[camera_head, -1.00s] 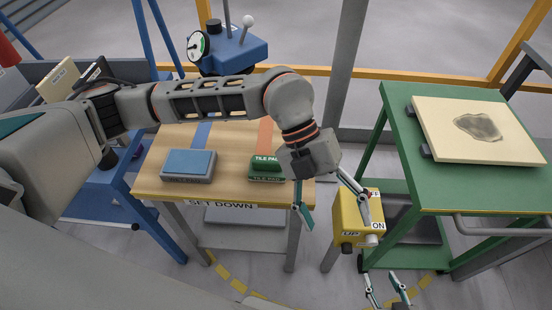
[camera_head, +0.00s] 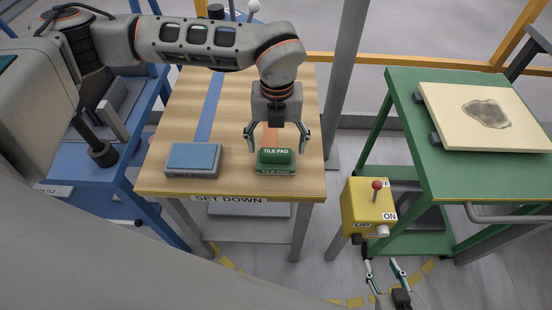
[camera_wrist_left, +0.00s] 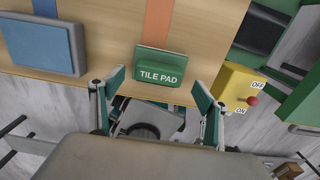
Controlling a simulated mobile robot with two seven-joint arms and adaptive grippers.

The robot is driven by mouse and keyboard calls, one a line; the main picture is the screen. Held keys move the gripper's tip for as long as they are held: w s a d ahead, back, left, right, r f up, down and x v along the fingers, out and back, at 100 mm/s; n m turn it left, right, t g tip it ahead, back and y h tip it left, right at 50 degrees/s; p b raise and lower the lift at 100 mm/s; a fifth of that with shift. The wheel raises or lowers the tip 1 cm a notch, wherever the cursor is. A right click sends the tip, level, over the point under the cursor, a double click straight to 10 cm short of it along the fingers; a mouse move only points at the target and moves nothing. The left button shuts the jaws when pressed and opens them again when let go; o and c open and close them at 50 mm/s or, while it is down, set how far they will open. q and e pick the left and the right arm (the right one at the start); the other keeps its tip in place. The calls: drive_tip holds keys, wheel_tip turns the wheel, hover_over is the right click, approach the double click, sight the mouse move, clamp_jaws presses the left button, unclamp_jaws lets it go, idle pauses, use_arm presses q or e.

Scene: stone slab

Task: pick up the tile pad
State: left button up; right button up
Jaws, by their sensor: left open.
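The tile pad (camera_head: 276,157) is a green block with a white TILE PAD label. It sits near the front edge of the wooden table, on the orange stripe. It also shows in the left wrist view (camera_wrist_left: 161,66). My left gripper (camera_head: 277,146) is open and empty, its two fingers spread to the left and right of the pad in the head view. In the left wrist view the fingertips (camera_wrist_left: 159,84) are apart, with the pad beyond them; I see no contact. My right gripper (camera_head: 386,270) is at the bottom of the head view, fingers apart and empty.
A blue-topped grey block (camera_head: 193,160) lies left of the pad on the wooden table (camera_head: 235,184). A yellow control box (camera_head: 368,208) with a red-knobbed lever stands right of the table. A green table (camera_head: 470,180) carries a pale stained slab (camera_head: 455,115).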

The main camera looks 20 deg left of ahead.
sight(276, 152)
use_arm(q)
wheel_tip(276, 152, down, 3)
drive_tip(key=shift+a+f, duration=0.1)
drive_tip(key=shift+f, duration=0.1)
drive_tip(key=c, duration=1.2)
drive_tip(key=shift+c, duration=0.3)
drive_tip(key=shift+r, duration=0.15)
wheel_tip(276, 152, up, 20)
drive_tip(key=shift+p, duration=0.35)
drive_tip(key=o, duration=0.4)
drive_tip(key=shift+c, duration=1)
